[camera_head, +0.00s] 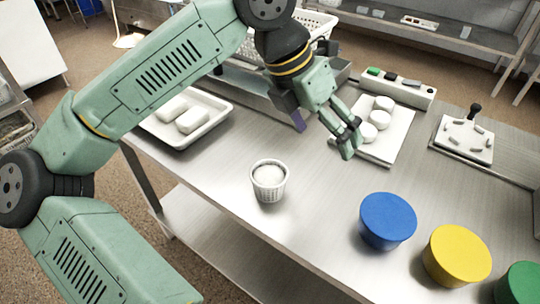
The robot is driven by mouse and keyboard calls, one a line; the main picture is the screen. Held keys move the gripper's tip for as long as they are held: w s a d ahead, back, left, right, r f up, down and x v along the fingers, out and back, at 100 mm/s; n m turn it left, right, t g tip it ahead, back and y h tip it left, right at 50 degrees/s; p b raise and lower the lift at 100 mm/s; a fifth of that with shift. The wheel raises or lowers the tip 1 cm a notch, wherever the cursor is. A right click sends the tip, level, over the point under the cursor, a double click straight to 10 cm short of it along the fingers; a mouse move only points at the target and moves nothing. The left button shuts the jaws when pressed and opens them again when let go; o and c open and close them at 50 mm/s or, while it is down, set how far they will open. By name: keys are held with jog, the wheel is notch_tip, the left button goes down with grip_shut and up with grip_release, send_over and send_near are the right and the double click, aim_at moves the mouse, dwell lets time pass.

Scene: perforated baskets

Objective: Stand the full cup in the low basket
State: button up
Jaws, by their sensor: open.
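A white ribbed cup (269,186) stands upright on the steel table, left of the middle, with pale white contents close to its rim. A white perforated basket (318,24) shows at the back behind my arm. My arm hides part of it, and I cannot tell how deep it is. My gripper (349,143) is open and empty above the table, to the right of and behind the cup, close to the left edge of a white tray. It is apart from the cup.
A white tray (226,108) with white blocks lies at left; another (398,151) holds white round pieces. Blue (388,220), yellow (457,255) and green (520,286) round containers stand at front right. A small board (443,148) lies at right. Bare steel surrounds the cup.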

aim_at(269, 179)
jog(key=a+f+y, duration=0.1)
jog(key=a+f, duration=0.2)
jog(key=w+a+f+n+y, duration=0.1)
jog(key=a+f+y, duration=0.1)
jog(key=a+f, duration=0.1)
jog(key=w+a+f+n+y, duration=0.1)
jog(key=a+f+y, duration=0.1)
jog(key=a+f, duration=0.1)
jog(key=shift+a+f+g, duration=0.15)
jog(key=shift+f+g, duration=0.1)
jog(key=shift+g, duration=0.05)
jog(key=shift+w+f+p, duration=0.2)
jog(key=shift+f+p, duration=0.85)
jog(key=shift+f, duration=1.8)
jog(key=c, duration=1)
jog(key=shift+r, duration=0.1)
jog(key=shift+c, duration=0.4)
